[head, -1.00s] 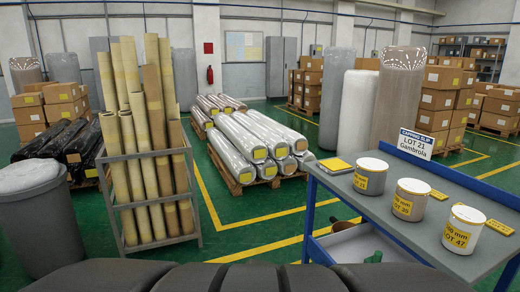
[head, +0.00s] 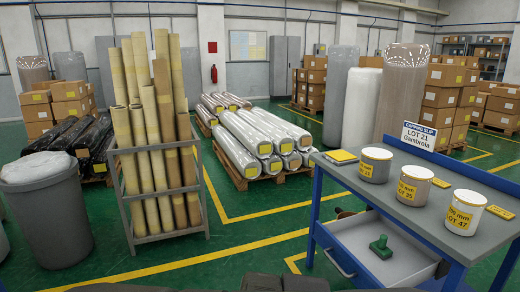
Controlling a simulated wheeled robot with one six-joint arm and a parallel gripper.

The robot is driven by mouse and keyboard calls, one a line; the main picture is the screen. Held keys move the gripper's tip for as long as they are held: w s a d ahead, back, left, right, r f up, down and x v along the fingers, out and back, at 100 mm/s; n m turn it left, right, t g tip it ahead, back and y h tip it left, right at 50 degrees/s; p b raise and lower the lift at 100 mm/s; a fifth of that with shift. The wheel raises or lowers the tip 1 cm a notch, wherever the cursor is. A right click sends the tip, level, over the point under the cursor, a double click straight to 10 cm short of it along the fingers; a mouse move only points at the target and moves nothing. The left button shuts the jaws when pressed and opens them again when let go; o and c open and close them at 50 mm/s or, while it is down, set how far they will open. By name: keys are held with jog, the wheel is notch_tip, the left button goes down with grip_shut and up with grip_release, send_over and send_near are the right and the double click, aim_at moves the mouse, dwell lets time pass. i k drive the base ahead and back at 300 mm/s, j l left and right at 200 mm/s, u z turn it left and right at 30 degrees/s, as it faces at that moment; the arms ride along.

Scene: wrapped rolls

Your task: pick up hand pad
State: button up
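A small green object with a raised knob-like grip (head: 381,247) lies in the open, light grey drawer (head: 350,235) under the blue-framed workbench (head: 440,215). It may be the hand pad; no label on it can be read. A flat yellow-topped pad or block (head: 341,156) lies at the bench top's left corner, and others lie near the right edge. My gripper does not show in the head view, so its opening is hidden.
Several labelled tubs, such as the left one (head: 375,165), stand on the bench. A lot sign (head: 427,137) rises behind them. Left are a rack of tubes (head: 160,165) and a grey bin (head: 48,215). Wrapped rolls (head: 255,145) lie on a pallet. Green floor before the bench is clear.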

aim_at(379, 248)
jog(key=k+z, duration=0.1)
jog(key=k, duration=0.25)
jog(key=i+l, duration=0.15)
jog(key=i+z, duration=0.25)
jog(key=i, duration=0.45)
jog(key=i+j+z, duration=0.25)
jog(key=i, duration=0.45)
